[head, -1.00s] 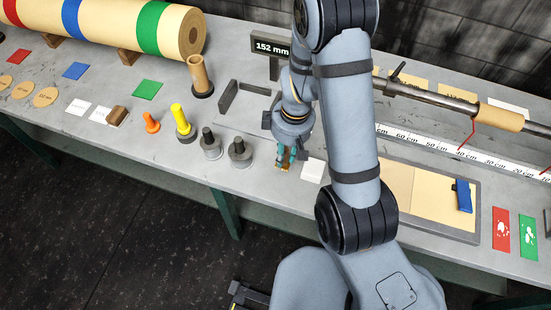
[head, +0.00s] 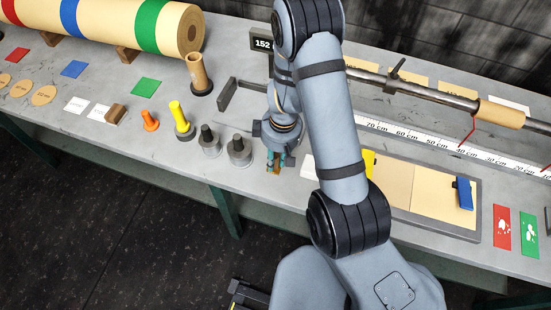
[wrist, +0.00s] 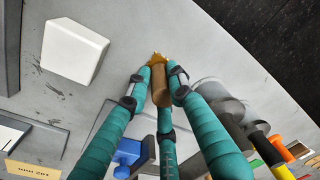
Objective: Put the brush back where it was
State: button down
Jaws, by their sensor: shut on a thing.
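My gripper (wrist: 159,82) has teal fingers closed around a brown, rod-like piece with an ochre tip, which looks like the brush (wrist: 160,94). In the head view my gripper (head: 274,160) is low over the bench's front part, just left of a white square (head: 308,165). Only a small brown part of the brush shows there between the fingers. In the wrist view the white square (wrist: 75,48) is left of the fingertips and apart from them. I cannot tell whether the brush touches the bench. The brush's upper part is hidden by the fingers.
Two grey weights (head: 209,142) and (head: 240,150) stand close left of my gripper, with a yellow-topped one (head: 180,121) and an orange peg (head: 150,121) farther left. A dark bracket (head: 240,94) is behind. A framed tan board (head: 435,184) lies right.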

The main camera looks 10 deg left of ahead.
aim_at(279, 167)
jog(key=c, duration=1.5)
grip_release()
jog(key=shift+c, duration=0.2)
jog(key=shift+r+p, duration=0.45)
jog(key=shift+p, duration=0.1)
notch_tip(279, 167, up, 11)
jog(key=d+p, duration=0.1)
jog(key=shift+r, duration=0.15)
